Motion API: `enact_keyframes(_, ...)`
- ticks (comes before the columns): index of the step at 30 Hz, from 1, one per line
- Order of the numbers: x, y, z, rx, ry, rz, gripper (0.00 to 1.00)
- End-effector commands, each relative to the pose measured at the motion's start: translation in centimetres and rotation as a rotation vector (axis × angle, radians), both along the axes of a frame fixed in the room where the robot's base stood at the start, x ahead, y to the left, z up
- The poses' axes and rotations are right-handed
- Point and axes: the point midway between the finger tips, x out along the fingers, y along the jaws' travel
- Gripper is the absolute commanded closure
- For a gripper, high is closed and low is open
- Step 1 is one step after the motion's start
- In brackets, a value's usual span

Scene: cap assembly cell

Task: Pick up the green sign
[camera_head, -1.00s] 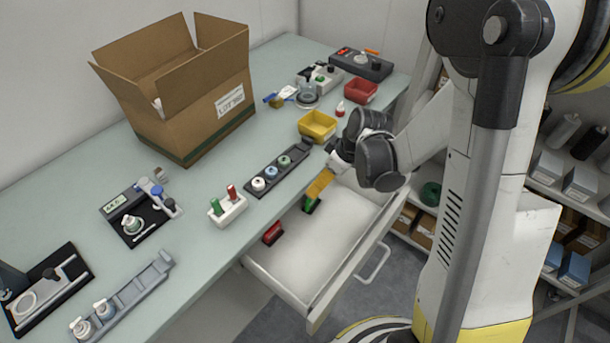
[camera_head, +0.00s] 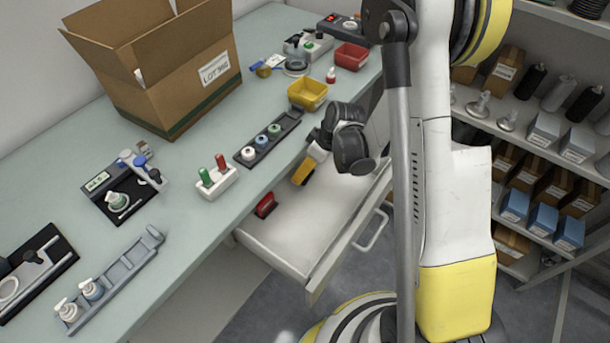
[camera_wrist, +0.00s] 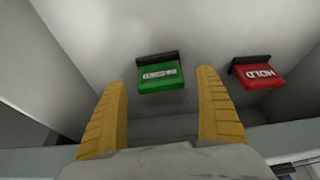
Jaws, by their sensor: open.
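The green sign (camera_wrist: 160,74) lies in the open drawer (camera_head: 322,232). In the wrist view it is a green block with a dark back edge and a pale label, seen ahead of and between my two yellow fingers. My gripper (camera_wrist: 162,82) is open and empty, with a finger to either side of the sign's place in the picture. I cannot tell how far above it the fingertips are. In the head view my gripper (camera_head: 302,175) is low over the drawer and hides the green sign.
A red HOLD sign (camera_wrist: 261,74) lies to the right in the wrist view; it also shows in the head view (camera_head: 265,205). The drawer walls surround both signs. The workbench (camera_head: 195,228) holds a yellow bin (camera_head: 308,94) close to my arm.

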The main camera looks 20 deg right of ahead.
Motion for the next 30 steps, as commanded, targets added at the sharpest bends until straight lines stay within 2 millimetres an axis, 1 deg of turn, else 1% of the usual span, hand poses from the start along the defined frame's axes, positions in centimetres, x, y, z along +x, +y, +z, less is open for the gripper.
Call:
enact_keyframes(1, 0.2, 0.3, -1.1, 0.0, 0.0, 0.001, 0.17)
enact_keyframes(3, 0.3, 0.4, -1.5, 0.0, 0.0, 0.0, 0.17)
enact_keyframes(9, 0.4, 0.4, -1.4, 0.0, 0.0, -0.001, 0.17)
enact_keyframes(10, 0.4, 0.4, -1.4, 0.0, 0.0, -0.001, 0.22)
enact_keyframes(11, 0.4, 0.4, -1.4, 0.0, 0.0, -0.001, 0.32)
enact_keyframes(12, 0.4, 0.4, -1.4, 0.0, 0.0, -0.001, 0.44)
enact_keyframes(14, 0.4, 0.4, -1.4, 0.0, 0.0, -0.001, 0.62)
enact_keyframes(15, 0.4, 0.4, -1.4, 0.0, 0.0, -0.001, 0.74)
enact_keyframes(24, 0.3, 0.3, -1.2, 0.0, 0.0, -0.001, 0.75)
enact_keyframes(26, 0.1, 0.1, -0.8, 0.0, 0.0, -0.001, 0.75)
enact_keyframes(28, -0.4, -0.3, -0.1, 0.0, 0.0, -0.001, 0.75)
enact_keyframes(30, -1.2, -1.1, 0.8, 0.0, 0.001, -0.004, 0.75)
